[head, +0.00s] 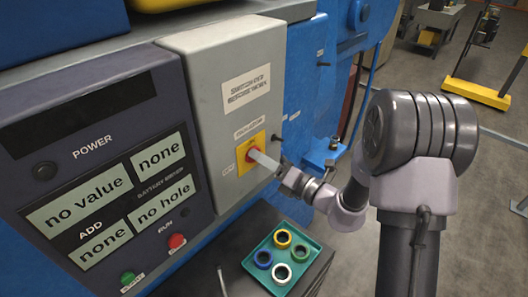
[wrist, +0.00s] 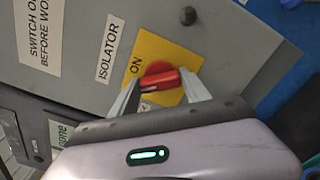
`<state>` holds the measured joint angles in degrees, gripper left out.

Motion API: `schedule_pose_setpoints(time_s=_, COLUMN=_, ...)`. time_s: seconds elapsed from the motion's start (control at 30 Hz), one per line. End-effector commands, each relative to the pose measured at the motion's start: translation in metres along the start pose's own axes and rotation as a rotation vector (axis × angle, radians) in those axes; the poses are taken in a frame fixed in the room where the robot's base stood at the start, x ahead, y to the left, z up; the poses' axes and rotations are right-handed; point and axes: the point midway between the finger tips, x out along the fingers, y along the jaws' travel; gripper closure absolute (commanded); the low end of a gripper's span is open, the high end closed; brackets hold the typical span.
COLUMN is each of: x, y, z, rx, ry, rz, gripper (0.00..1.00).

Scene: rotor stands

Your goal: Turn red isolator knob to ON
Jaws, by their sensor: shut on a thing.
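The red isolator knob (head: 250,153) sits on a yellow plate (head: 243,167) on the grey cabinet front in the head view. In the wrist view the red knob (wrist: 162,82) shows close up, its handle lying nearly level across the picture with a pale mark near its left end. The printed word ON is on the yellow plate (wrist: 146,48), at the upper left of the knob. My gripper (head: 262,158) reaches the knob from the right, and its fingers are shut on the handle, one at each side in the wrist view (wrist: 160,88). An OFF marking is not clearly readable.
A control panel (head: 95,185) with text displays, a green button (head: 127,277) and a red button (head: 177,241) is left of the cabinet. Below, a teal tray (head: 255,268) holds several coloured rings. A dark peg (head: 276,138) sticks out right of the plate.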

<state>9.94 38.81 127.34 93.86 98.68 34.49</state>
Motion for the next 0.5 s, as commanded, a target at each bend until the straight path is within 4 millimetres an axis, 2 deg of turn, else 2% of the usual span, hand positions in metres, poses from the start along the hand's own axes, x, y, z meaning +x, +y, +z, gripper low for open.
schedule_pose_setpoints(time_s=0.5, x=0.0, y=0.0018, z=0.0017, rx=0.445, ry=0.0, rz=0.0, gripper=0.86)
